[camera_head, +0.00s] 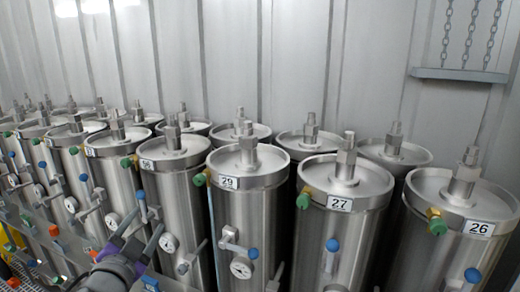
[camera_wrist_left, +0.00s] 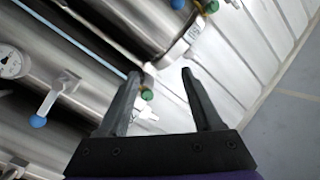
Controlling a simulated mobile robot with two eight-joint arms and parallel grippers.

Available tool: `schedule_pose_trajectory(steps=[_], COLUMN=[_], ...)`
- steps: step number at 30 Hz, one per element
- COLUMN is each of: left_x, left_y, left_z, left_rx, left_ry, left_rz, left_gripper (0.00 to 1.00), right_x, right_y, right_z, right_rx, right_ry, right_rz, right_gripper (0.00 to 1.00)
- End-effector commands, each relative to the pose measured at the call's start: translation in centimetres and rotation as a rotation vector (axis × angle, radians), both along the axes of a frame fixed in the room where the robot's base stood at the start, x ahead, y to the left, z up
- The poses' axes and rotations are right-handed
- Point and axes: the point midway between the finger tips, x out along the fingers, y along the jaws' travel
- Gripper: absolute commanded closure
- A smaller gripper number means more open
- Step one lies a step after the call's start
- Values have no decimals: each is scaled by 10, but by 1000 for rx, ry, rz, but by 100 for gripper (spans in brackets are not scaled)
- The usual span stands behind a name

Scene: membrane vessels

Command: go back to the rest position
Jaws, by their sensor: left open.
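My left gripper (camera_head: 146,226) shows at the lower left of the head view, dark grey with a purple part behind the fingers. In the left wrist view its two dark fingers (camera_wrist_left: 161,76) are spread apart with nothing between them. The gripper is in front of the steel membrane vessels, near their gauges and valve handles. The vessel labelled 29 (camera_head: 246,205) stands to its right in the head view. Whether a finger touches any fitting cannot be told. My right gripper is in neither view.
The vessels labelled 27 (camera_head: 340,235) and 26 (camera_head: 450,240) stand close together at the right. Blue-knobbed handles, a gauge (camera_head: 241,267) and green-capped brass fittings (camera_head: 201,179) stick out in front. Behind is a corrugated wall (camera_head: 270,60) with a chained shelf (camera_head: 459,75).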

Motion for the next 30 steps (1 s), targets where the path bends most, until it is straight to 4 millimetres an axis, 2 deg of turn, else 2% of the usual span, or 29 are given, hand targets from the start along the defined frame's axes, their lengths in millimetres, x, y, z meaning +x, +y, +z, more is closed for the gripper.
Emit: schedule_pose_trajectory(steps=[3, 5, 6, 9, 12, 15, 18, 21, 30], left_x=[-32, -53, -69, -111, -151, -185, -207, -218, -221], left_y=[11, 11, 7, -11, -37, -60, -76, -84, -85], left_z=[-59, -97, -124, -184, -232, -263, -281, -289, -290], left_rx=[-195, -294, -358, -493, -594, -659, -699, -716, -719], left_ry=[144, 246, 322, 519, 703, 850, 949, 996, 1006], left_rz=[184, 259, 301, 366, 391, 392, 386, 380, 381], left_gripper=[33, 33, 33, 33, 33, 33, 33, 33, 33], right_x=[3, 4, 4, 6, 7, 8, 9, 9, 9], right_y=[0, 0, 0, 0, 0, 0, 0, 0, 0], right_z=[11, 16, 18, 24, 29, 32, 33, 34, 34], right_rx=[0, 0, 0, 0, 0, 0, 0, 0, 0], right_ry=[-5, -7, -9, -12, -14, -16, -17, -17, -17], right_rz=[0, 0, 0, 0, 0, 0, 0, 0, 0], right_gripper=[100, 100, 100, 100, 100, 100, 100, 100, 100])
